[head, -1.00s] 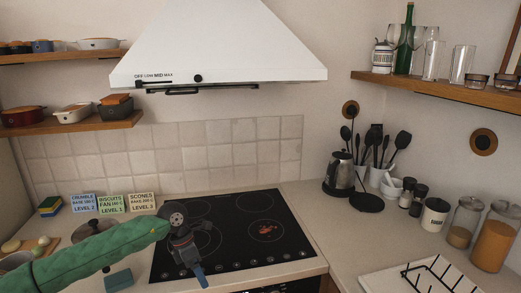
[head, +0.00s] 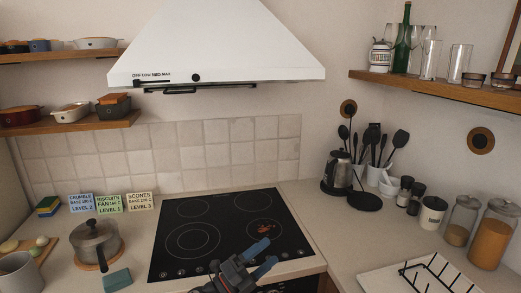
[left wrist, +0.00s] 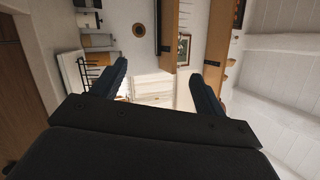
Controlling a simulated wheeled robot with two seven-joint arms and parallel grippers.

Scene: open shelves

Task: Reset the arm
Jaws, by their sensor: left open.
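My left gripper (head: 262,258) shows at the bottom middle of the head view, in front of the hob's near edge. Its two blue fingers are spread apart with nothing between them. In the left wrist view the same gripper (left wrist: 160,85) has its dark blue fingers wide apart and empty, facing the room, shelves and wall sideways. Most of my left arm is out of the head view. My right gripper is not in view.
A black hob (head: 215,228) lies on the counter. A lidded pot (head: 96,243) stands left of it, beside a teal block (head: 117,280). The range hood (head: 215,50) hangs above.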

